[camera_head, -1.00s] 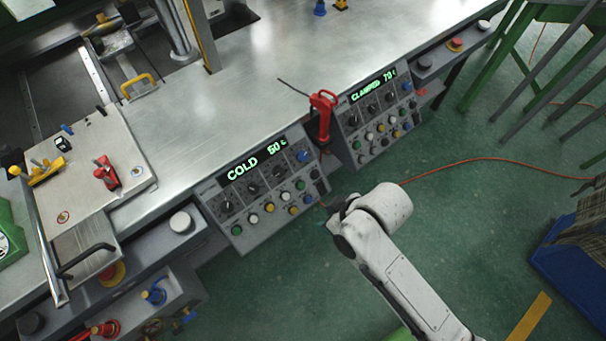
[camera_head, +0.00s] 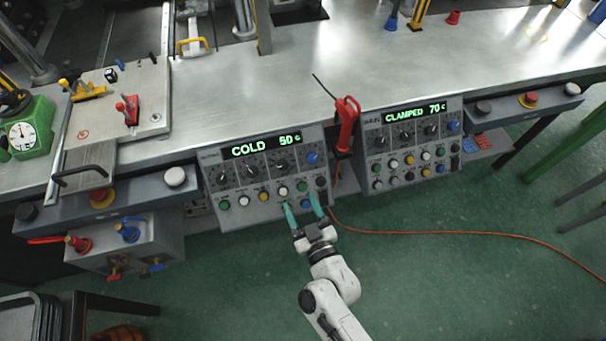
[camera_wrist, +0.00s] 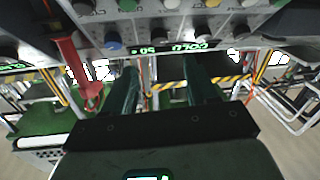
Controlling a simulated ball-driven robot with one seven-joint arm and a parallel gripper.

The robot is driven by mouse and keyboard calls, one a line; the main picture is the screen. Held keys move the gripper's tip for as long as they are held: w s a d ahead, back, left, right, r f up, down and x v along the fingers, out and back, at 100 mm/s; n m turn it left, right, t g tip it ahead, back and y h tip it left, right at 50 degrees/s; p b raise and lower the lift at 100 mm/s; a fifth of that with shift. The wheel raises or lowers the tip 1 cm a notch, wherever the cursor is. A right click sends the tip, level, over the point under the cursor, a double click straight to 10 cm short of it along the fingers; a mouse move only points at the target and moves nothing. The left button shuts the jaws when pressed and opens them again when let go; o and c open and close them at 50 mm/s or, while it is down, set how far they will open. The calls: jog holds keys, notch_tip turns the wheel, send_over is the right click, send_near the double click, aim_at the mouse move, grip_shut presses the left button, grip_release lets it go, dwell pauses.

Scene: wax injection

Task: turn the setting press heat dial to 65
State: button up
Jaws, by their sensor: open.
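The left control panel (camera_head: 240,187) has a green display (camera_head: 262,147) reading "COLD 50 C". Its left label is too small to read surely. Below the display are three black dials, at left (camera_head: 222,178), middle (camera_head: 250,171) and right (camera_head: 281,167), plus a blue knob (camera_head: 312,158); their labels are not legible. The display appears upside down in the wrist view (camera_wrist: 172,48). My gripper (camera_head: 300,203) is open, its two teal fingers pointing up at the lower right of this panel, over its lower buttons. No dial is between the fingers; whether they touch the panel is unclear.
A red hand tool (camera_head: 346,125) hangs between this panel and the right panel (camera_head: 405,165), which reads "CLAMPED 70 C". An orange cable (camera_head: 430,233) runs over the green floor. A valve box (camera_head: 130,245) with red and blue handles stands at left.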

aim_at(283, 166)
jog(key=b+x, duration=0.2)
jog(key=x, duration=0.8)
jog(key=shift+w+a, duration=0.15)
jog(key=shift+w, duration=0.2)
jog(key=shift+c, duration=0.4)
jog(key=c, duration=1)
jog(key=shift+r+m+p, duration=0.1)
jog(key=shift+m+p, duration=0.2)
jog(key=shift+p, duration=0.05)
